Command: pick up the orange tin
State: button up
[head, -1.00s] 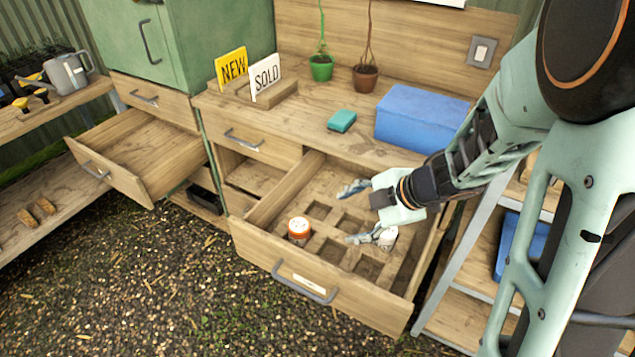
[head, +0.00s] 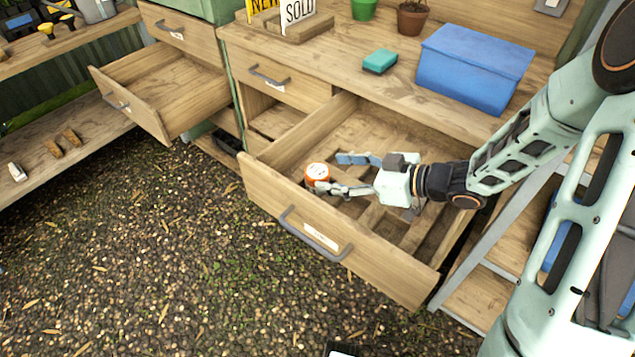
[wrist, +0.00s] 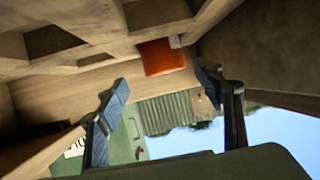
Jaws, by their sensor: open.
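The orange tin (head: 317,173), with a white top, stands in the open drawer's divided insert, near the drawer's front left. My gripper (head: 334,173) is open and empty, low over the drawer and just right of the tin. Its nearer fingertip overlaps the tin's lower right edge in the head view; I cannot tell if they touch. In the wrist view the tin (wrist: 160,57) shows as an orange block with a bit of white, ahead of and between the two spread fingertips (wrist: 165,82).
The drawer front (head: 330,235) and its side walls enclose the tin. A teal sponge (head: 380,61) and a blue box (head: 474,68) stand on the worktop behind. Another open drawer (head: 135,105) at left is empty.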

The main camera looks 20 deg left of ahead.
aim_at(317, 175)
jog(key=x, duration=0.1)
jog(key=b+x, duration=0.1)
jog(key=x, duration=0.1)
jog(key=s+x, duration=0.1)
jog(key=shift+w+a+f+b, duration=0.15)
jog(key=shift+a+f+b, duration=0.05)
jog(key=shift+f+b, duration=0.2)
jog(key=shift+w+a+f, duration=0.1)
jog(key=shift+w+a, duration=0.05)
jog(key=shift+a, duration=0.25)
jog(key=c, duration=1.4)
